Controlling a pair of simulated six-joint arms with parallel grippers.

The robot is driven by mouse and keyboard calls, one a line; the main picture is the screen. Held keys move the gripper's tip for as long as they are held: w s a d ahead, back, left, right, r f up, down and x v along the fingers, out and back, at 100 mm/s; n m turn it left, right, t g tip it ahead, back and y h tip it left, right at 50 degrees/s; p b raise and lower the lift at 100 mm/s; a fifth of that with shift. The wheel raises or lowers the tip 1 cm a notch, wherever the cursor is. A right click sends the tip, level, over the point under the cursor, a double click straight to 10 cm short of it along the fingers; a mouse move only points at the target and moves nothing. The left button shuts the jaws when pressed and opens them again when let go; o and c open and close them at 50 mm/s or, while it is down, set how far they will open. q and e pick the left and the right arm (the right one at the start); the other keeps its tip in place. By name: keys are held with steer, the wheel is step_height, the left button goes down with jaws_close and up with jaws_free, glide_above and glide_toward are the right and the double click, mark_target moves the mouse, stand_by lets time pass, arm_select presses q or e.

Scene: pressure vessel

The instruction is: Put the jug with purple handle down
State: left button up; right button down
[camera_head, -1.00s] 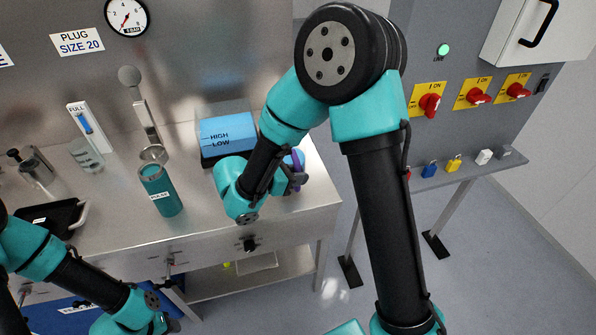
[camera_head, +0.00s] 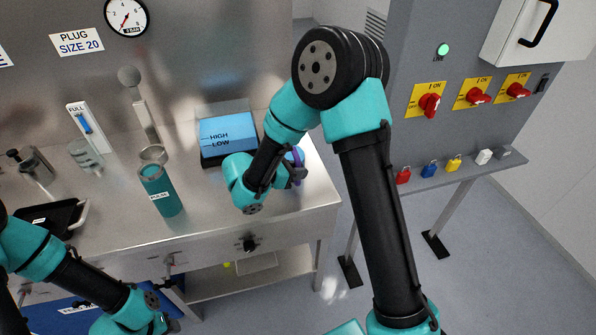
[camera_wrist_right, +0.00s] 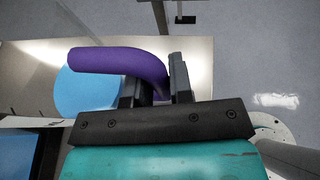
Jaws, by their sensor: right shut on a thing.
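The jug with the purple handle shows in the right wrist view as a round blue body (camera_wrist_right: 85,92) with a curved purple handle (camera_wrist_right: 115,60). My right gripper (camera_wrist_right: 158,82) is shut on the handle, its dark fingers on both sides of it. In the head view the purple handle (camera_head: 299,157) shows at the right end of the steel bench (camera_head: 225,225), beside my right gripper (camera_head: 296,175). Most of the jug is hidden behind my right wrist there, and I cannot tell whether its base touches the bench. My left arm is at the lower left; its gripper is mostly out of sight at the bottom edge.
A blue box marked HIGH and LOW (camera_head: 228,135) stands just left of the jug. A teal PULSE flask (camera_head: 160,190) stands further left. Several coloured padlocks, including a red one (camera_head: 403,176), sit on a shelf at right. The bench's front right corner is clear.

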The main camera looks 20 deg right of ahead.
steer(key=shift+f, duration=0.25)
steer(key=c, duration=1)
jaws_free()
steer(key=shift+r, duration=0.1)
steer(key=shift+a+r, duration=0.1)
steer(key=shift+a, duration=0.1)
steer(key=v, duration=1.1)
steer(key=shift+s+a+r, duration=0.1)
steer(key=shift+a+r, duration=0.05)
steer(key=shift+a, duration=0.15)
